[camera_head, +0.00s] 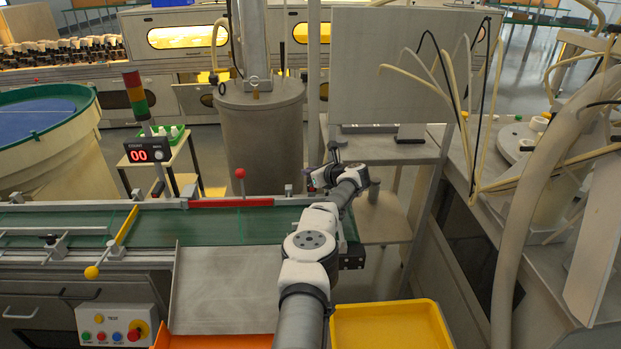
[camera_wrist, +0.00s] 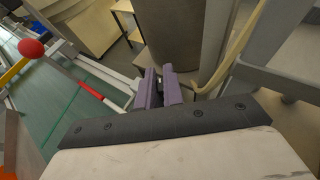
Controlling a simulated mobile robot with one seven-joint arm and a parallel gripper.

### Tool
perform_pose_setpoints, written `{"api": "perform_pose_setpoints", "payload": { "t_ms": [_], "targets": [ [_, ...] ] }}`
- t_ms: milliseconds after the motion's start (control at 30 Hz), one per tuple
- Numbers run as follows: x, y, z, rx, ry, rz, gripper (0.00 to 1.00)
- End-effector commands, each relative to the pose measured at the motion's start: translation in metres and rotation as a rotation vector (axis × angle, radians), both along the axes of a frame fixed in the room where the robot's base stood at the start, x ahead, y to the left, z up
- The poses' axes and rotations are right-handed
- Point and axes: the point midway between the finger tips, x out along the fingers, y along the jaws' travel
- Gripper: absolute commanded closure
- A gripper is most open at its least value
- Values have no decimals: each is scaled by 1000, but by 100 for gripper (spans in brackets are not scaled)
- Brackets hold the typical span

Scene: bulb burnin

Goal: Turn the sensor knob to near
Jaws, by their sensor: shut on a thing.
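My gripper (camera_head: 322,178) is at the right end of the green conveyor, by its far rail. In the wrist view its two purple fingers (camera_wrist: 160,88) are close together with a small dark piece (camera_wrist: 158,76) between them. The fingers are shut on this piece, which seems to be the sensor knob. It is mostly hidden by the fingers, and its setting and any marks cannot be read. In the head view the knob cannot be made out behind the gripper and wrist.
The green conveyor (camera_head: 215,227) runs left, with a red ball-topped lever (camera_head: 240,174) and a red bar (camera_head: 231,203) along its far rail. A counter display (camera_head: 148,151) reads 00. A grey drum (camera_head: 259,120) stands behind. A yellow tray (camera_head: 440,330) is at the front right.

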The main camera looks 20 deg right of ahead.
Motion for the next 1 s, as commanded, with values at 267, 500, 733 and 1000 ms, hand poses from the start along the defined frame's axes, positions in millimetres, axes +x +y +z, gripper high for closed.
{"api": "perform_pose_setpoints", "payload": {
  "t_ms": [267, 500, 733, 1000],
  "targets": [
    [-2, 2, -8, -1, 14, 19, 100],
    [-2, 2, -8, -1, 14, 19, 89],
    [-2, 1, -6, -1, 10, 14, 69],
    [-2, 0, -3, -1, 6, 13, 69]
  ]
}}
